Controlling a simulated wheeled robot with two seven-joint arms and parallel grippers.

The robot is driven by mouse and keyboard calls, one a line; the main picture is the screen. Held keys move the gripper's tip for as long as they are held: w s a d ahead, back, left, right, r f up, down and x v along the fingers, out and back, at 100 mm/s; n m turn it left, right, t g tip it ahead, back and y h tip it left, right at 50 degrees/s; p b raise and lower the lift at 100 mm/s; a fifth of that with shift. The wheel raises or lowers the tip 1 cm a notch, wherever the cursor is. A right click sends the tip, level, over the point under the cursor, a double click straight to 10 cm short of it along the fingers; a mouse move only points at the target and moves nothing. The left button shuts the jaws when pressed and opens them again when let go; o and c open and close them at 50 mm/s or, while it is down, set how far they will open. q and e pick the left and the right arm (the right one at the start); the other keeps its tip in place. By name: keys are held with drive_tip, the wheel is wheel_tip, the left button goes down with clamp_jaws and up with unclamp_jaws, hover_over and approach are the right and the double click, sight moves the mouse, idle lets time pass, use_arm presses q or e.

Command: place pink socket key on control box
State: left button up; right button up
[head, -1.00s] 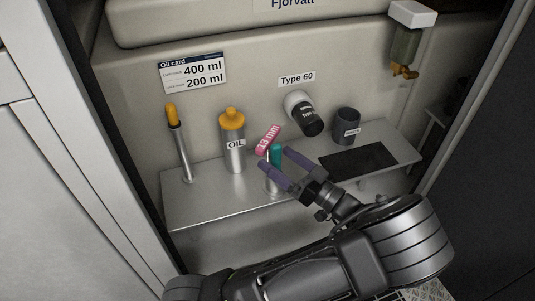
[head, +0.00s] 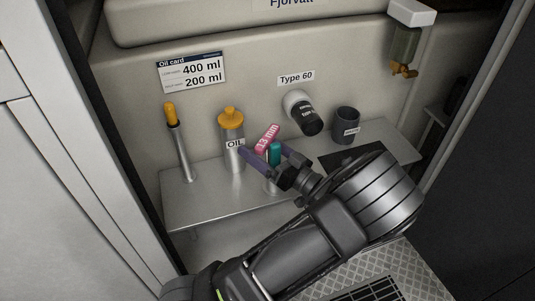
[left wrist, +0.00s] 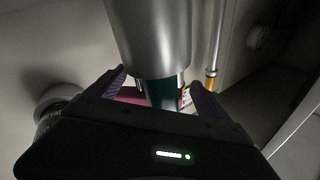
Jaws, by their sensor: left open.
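The pink socket key (head: 267,136), marked 13 mm, stands tilted in a small metal cup (head: 271,185) on the shelf. A teal handle (head: 275,153) stands beside it in the same cup. My left gripper (head: 264,150) is open, one finger on each side of the pink and teal handles. In the left wrist view the silver cup (left wrist: 150,40) fills the top middle; the teal handle (left wrist: 160,92) and part of the pink key (left wrist: 130,96) show between my fingers. I cannot tell whether a finger touches them. I cannot identify a control box. My right gripper is not in view.
An oil bottle (head: 232,158) and an orange-tipped tube (head: 183,150) stand left on the metal shelf (head: 208,190). A dark cup (head: 345,126) and a black mat (head: 345,160) are at right. A black filter (head: 306,118) juts from the back wall.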

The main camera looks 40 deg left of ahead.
use_arm(q)
drive_tip(key=shift+c, duration=0.4)
drive_tip(key=c, duration=1.5)
drive_tip(key=shift+c, duration=0.6)
drive_tip(key=shift+r, duration=0.15)
drive_tip(key=shift+c, duration=1.1)
wheel_tip(320, 180, up, 18)
drive_tip(key=p, duration=0.4)
drive_tip(key=shift+p, duration=0.4)
